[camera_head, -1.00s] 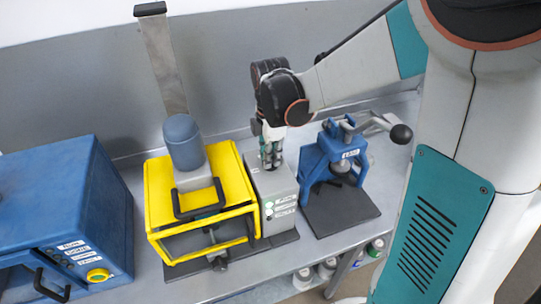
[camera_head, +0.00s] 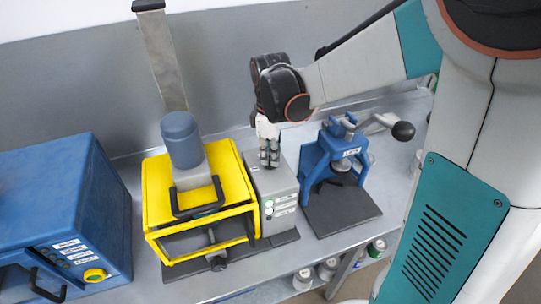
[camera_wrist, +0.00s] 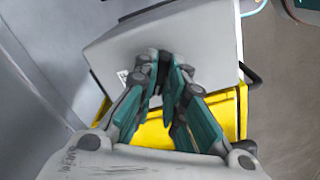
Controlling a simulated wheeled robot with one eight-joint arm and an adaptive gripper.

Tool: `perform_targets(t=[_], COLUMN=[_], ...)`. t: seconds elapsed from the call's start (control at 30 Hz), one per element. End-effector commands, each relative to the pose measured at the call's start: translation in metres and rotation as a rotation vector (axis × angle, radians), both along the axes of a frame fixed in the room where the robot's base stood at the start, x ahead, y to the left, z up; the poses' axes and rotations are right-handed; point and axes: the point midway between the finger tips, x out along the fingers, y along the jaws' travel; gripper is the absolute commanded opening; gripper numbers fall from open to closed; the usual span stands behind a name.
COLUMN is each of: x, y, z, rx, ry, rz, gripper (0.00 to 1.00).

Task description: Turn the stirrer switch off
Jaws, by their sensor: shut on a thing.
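The stirrer is a yellow guarded frame (camera_head: 160,200) with a blue-grey motor (camera_head: 182,140) on top. Its grey control box (camera_head: 274,187) stands against its right side, with small labelled lights on the front. My gripper (camera_head: 268,163) points down onto the top of the control box. In the wrist view my gripper (camera_wrist: 163,68) has its fingertips close together at the face of the grey box (camera_wrist: 205,35). It is shut on the stirrer switch, which the fingertips hide, so its position cannot be read.
A blue press (camera_head: 345,160) with a lever stands just right of the control box. A blue cabinet (camera_head: 55,190) with a yellow knob is at the left. A grey wall is behind, and several jars (camera_head: 328,268) sit below the bench.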

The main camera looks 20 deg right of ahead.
Motion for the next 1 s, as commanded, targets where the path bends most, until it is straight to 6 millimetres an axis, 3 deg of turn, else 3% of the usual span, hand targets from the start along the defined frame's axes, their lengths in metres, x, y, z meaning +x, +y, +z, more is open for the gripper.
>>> perform_targets(t=[1.0], x=[0.0008], y=[0.0], z=[0.0006], rx=[0.0], ry=[-0.001], rz=[-0.89], gripper=[0.0])
